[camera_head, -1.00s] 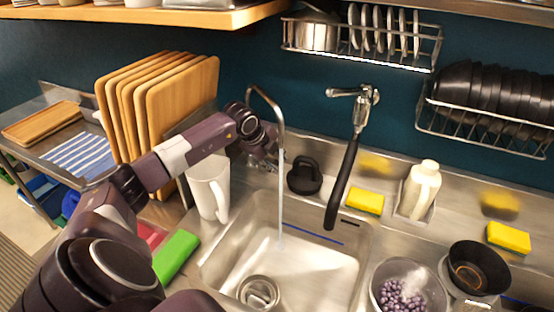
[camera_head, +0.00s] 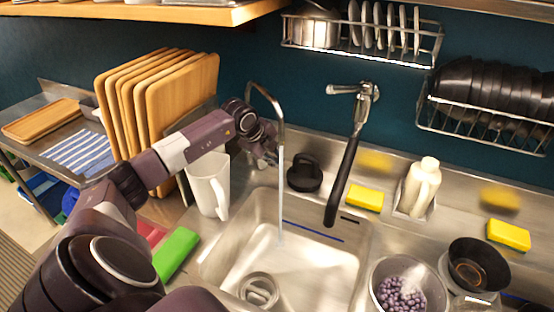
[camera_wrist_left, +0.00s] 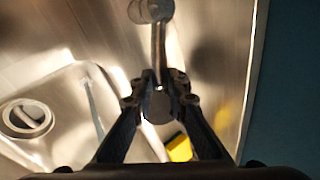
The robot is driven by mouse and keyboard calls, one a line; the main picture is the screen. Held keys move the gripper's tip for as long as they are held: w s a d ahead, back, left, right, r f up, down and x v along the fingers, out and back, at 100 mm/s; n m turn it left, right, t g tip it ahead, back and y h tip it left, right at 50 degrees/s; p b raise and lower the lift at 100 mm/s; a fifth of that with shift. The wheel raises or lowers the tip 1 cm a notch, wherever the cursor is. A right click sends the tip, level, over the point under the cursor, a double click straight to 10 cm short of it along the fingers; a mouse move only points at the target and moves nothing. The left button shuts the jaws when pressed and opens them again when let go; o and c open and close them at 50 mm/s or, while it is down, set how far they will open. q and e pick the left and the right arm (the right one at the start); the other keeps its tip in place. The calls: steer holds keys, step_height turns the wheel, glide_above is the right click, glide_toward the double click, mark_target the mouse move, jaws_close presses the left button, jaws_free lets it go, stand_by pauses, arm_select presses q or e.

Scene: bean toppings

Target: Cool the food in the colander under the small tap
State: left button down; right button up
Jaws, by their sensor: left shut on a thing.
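The small tap (camera_head: 282,118) is a thin curved metal spout at the sink's back left, and a stream of water (camera_head: 281,200) falls from it into the sink. My left gripper (camera_head: 272,157) is at the tap's base, behind the stream. In the left wrist view, my left gripper (camera_wrist_left: 158,84) is shut on a metal part of the small tap (camera_wrist_left: 158,45). The colander (camera_head: 375,282), a round bowl with purple beans (camera_head: 402,294) and white steam above them, stands right of the sink, clear of the water. My right gripper is out of view.
The sink basin (camera_head: 325,262) is open, with a round drain piece (camera_head: 259,291) inside. A black-handled sprayer (camera_head: 343,180) hangs over its back. A white pitcher (camera_head: 208,188) stands left. A black pot (camera_head: 304,177), yellow sponge (camera_head: 364,198) and bottle (camera_head: 422,188) line the back.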

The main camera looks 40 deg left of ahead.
arm_select(q)
steer(key=shift+s+a+f+m+h+b, duration=0.1)
steer(key=shift+s+a+m+h+b, duration=0.15)
steer(key=shift+s+m+b, duration=0.2)
steer(key=shift+s+a+f+m+h+b, duration=0.1)
steer(key=shift+s+m+h+b, duration=0.2)
steer(key=shift+m+b, duration=0.2)
steer(key=shift+s+a+r+m+h+b, duration=0.15)
steer(key=shift+s+a+m+h+b, duration=0.25)
steer(key=shift+s+m, duration=0.4)
steer(key=shift+s+a+m+g+h, duration=0.15)
steer(key=shift+s+m+g+h, duration=0.15)
steer(key=shift+m+h, duration=0.45)
steer(key=c, duration=1.9)
jaws_free()
steer(key=shift+r, duration=0.1)
steer(key=shift+v, duration=3.7)
